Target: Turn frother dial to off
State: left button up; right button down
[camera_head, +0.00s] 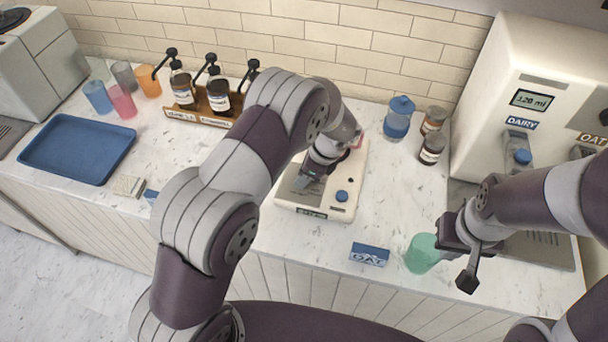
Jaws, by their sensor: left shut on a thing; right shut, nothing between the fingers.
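The frother (350,176) is a cream machine in the middle of the counter, partly covered by my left arm. Its blue dial (342,196) shows on the front right of its top. I cannot read the dial's setting. My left gripper (306,183) reaches down over the frother's grey recessed plate, left of the dial. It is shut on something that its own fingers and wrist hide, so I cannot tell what. My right gripper (467,278) is shut and empty near the counter's front right, just right of a green cup (422,253).
A blue box (369,254) lies at the counter's front edge. The milk dispenser (510,75) is at right. Syrup bottles (218,94), coloured cups (122,102) and a blue tray (78,149) are at left.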

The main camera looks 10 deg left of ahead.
pick_arm(q)
jog(key=shift+n, duration=0.3)
jog(key=o, duration=1)
jog(key=b+v, duration=0.1)
jog(key=v, duration=0.5)
jog(key=b+v, duration=0.2)
jog(key=v, duration=0.4)
jog(key=shift+w+d+r, duration=0.2)
jog(key=shift+r, duration=0.15)
